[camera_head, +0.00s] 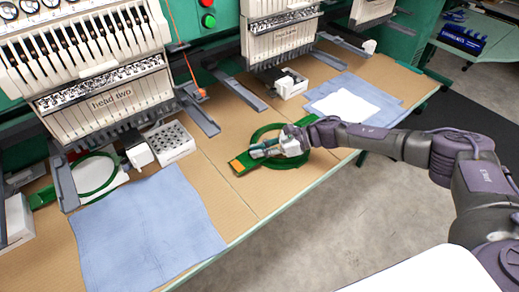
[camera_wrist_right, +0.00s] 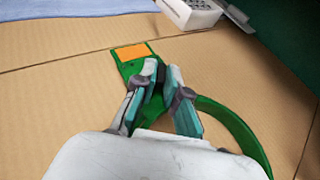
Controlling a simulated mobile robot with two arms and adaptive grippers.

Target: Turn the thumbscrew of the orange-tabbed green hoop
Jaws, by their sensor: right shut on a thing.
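The green hoop (camera_head: 263,133) with an orange tab (camera_head: 237,166) lies flat on the tan table in front of the machines. In the right wrist view its ring (camera_wrist_right: 243,131) curves off to the right and its orange tab (camera_wrist_right: 132,52) points away from me. My right gripper (camera_head: 260,153) is over the hoop's tab side. In the right wrist view its fingertips (camera_wrist_right: 157,77) are closed together at the base of the green tab plate. The thumbscrew is hidden between the fingers. My left gripper is not in view.
Another green hoop (camera_head: 112,178) lies at the left under the machine head marked "head two" (camera_head: 110,97). Blue cloths (camera_head: 145,230) lie left and right, with a white cloth (camera_head: 345,105) on the right one. A white block with holes (camera_head: 170,142) stands left. Metal arms jut over the table.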

